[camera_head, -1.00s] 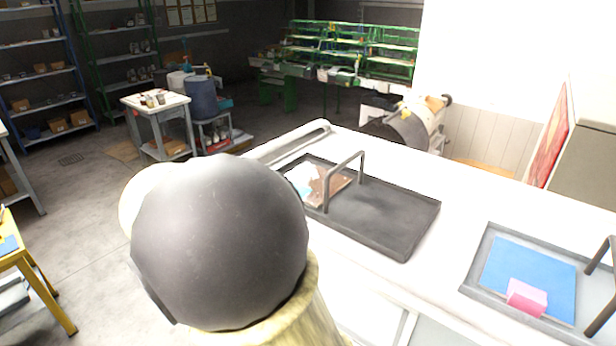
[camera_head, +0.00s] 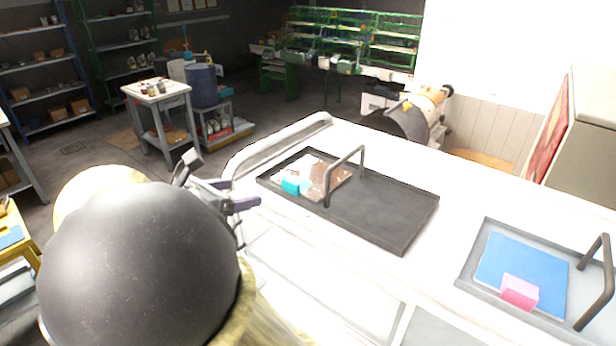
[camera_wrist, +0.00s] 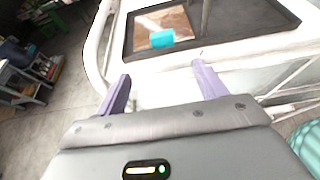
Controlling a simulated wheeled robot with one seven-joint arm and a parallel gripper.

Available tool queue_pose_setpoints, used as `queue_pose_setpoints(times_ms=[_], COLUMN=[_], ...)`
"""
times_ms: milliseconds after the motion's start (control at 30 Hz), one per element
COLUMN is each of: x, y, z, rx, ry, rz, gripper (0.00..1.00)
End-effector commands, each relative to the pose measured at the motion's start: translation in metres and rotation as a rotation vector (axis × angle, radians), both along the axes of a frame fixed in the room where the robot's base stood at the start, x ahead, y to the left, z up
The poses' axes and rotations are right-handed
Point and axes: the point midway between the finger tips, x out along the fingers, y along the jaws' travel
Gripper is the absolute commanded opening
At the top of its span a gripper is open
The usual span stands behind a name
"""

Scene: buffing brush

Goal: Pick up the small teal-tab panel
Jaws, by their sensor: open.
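The small panel (camera_head: 330,175) is brown and whitish, with a teal tab (camera_head: 292,186) at its near left edge. It lies in the left end of a dark tray (camera_head: 385,218) on the white worktop, partly behind the tray's handle. In the wrist view the panel (camera_wrist: 172,20) and its teal tab (camera_wrist: 161,39) show at the top, beyond the fingers. My gripper (camera_head: 246,205) is open and empty, left of the tray in the head view. In the wrist view its two purple fingers (camera_wrist: 160,85) stand apart with nothing between them.
The tray's upright handle (camera_head: 345,172) stands close to the panel's right side. A second tray (camera_head: 470,282) at the right holds a blue panel (camera_head: 522,268) with a pink tab (camera_head: 519,291). A raised rail (camera_head: 280,142) edges the worktop's left side. Bare worktop lies between the trays.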

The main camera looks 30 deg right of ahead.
Motion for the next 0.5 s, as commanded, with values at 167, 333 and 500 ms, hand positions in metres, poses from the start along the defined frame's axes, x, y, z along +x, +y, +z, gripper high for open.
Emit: queue_pose_setpoints(times_ms=[167,333,500], x=[0.010,0.019,0.027], y=[-0.029,-0.053,-0.075], z=[-0.011,-0.023,-0.033], rx=[-0.003,-0.002,-0.001], ry=[0.002,0.001,0.001], rz=[-0.003,-0.001,0.003], gripper=[0.71,0.71,0.71])
